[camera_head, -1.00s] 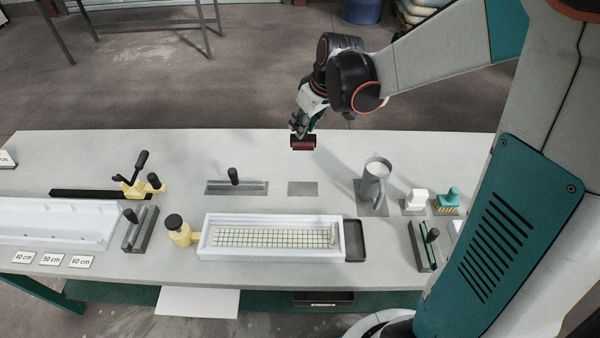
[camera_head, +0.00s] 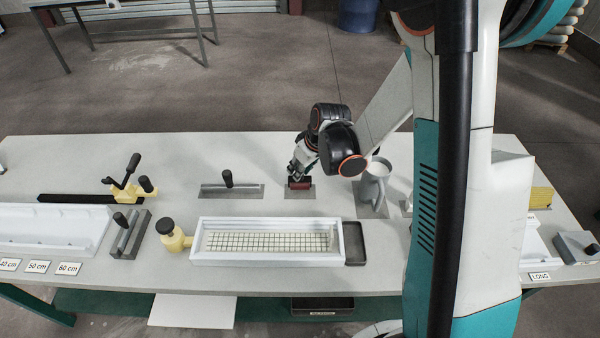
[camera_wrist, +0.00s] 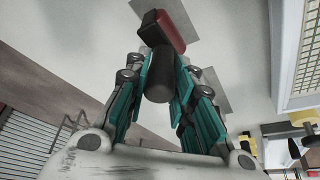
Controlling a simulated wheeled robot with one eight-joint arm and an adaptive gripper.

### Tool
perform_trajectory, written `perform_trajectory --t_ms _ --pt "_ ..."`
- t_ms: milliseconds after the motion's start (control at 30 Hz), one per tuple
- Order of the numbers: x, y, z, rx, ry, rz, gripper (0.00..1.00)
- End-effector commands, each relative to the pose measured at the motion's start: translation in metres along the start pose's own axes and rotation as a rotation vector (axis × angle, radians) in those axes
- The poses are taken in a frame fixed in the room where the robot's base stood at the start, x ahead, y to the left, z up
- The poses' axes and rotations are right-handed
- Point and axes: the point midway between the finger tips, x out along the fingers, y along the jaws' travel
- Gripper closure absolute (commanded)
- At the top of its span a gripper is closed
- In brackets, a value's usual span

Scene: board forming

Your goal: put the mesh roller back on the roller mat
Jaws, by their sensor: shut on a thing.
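The mesh roller (camera_head: 300,185) has a dark red drum and a black handle. It is at the roller mat (camera_head: 300,195), a flat grey rectangle behind the white tray. The drum appears over the mat or on it; I cannot tell if they touch. My gripper (camera_head: 298,172) is above the roller, pointing down. In the wrist view, the teal fingers are shut on the black handle (camera_wrist: 157,86), and the red drum (camera_wrist: 170,32) lies beyond the fingertips. A grey patch shows behind the drum there.
A grey jug (camera_head: 373,187) stands close to the right of the gripper. A long float with a black handle (camera_head: 228,180) lies on its mat to the left. The white tray with a grid (camera_head: 213,259) is in front, beside a dark small tray (camera_head: 354,245) and a yellow bottle (camera_head: 172,240).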

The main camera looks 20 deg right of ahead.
Motion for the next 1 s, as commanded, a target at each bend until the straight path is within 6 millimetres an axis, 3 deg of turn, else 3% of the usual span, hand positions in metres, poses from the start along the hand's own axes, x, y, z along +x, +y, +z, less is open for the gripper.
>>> perform_trajectory --t_ms 100,467,500,567,1000 --pt "0.0137 0.0000 0.0055 0.000 0.000 0.000 1.00" --pt "0.0163 -0.0001 0.0069 0.000 0.000 0.000 1.00" --pt "0.0162 -0.0001 0.0069 0.000 0.000 0.000 0.73" --pt "0.0156 -0.0001 0.0066 0.000 0.000 0.000 0.59" --pt "0.0121 -0.0001 0.0051 0.000 0.000 0.000 0.57"
